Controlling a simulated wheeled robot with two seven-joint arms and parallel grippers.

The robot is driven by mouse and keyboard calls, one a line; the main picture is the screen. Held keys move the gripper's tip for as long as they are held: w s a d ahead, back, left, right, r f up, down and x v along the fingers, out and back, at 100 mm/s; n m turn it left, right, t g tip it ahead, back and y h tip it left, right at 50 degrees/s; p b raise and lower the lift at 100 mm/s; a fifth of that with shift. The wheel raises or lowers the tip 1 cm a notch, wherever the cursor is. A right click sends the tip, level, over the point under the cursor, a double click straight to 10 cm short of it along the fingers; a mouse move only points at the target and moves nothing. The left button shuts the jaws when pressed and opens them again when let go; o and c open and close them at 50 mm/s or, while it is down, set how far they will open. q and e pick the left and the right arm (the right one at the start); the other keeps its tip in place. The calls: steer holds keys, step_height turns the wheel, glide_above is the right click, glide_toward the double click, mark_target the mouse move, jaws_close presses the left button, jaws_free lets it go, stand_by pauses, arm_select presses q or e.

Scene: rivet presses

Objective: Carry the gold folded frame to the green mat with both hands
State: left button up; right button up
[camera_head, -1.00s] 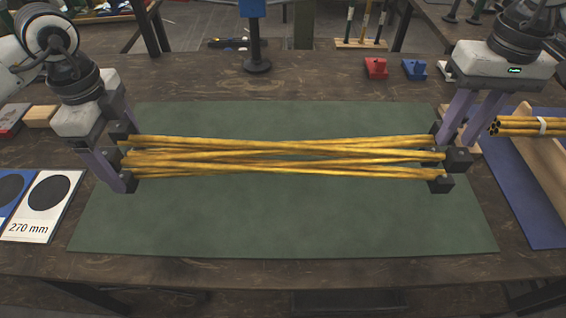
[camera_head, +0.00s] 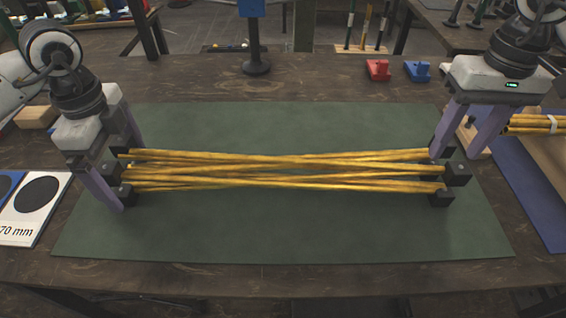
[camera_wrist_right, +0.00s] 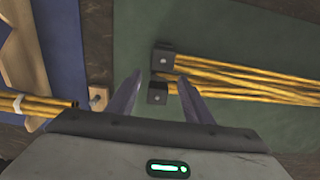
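The gold folded frame (camera_head: 280,171) is a long bundle of crossed gold rods with black end blocks. It lies lengthwise over the green mat (camera_head: 290,235) and appears to rest on it. My left gripper (camera_head: 124,178) is at its left end, fingers spread on either side of the black blocks. My right gripper (camera_head: 444,158) is at its right end, fingers apart. In the right wrist view, the right gripper (camera_wrist_right: 157,88) has a clear gap between each finger and the black block (camera_wrist_right: 158,95). Contact at the left fingers cannot be told.
A blue mat (camera_head: 525,195) with a wooden stand and gold tubes (camera_head: 535,124) lies at the right. A printed card (camera_head: 35,205) lies at the left. Red (camera_head: 378,70) and blue (camera_head: 417,71) blocks and a black-based post (camera_head: 256,66) stand at the back.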

arm_select(q)
steer(key=shift+r, duration=0.15)
step_height(320, 180, up, 12)
steer(key=shift+f, duration=0.15)
arm_select(e)
step_height(320, 180, up, 12)
stand_by(0.7)
stand_by(0.4)
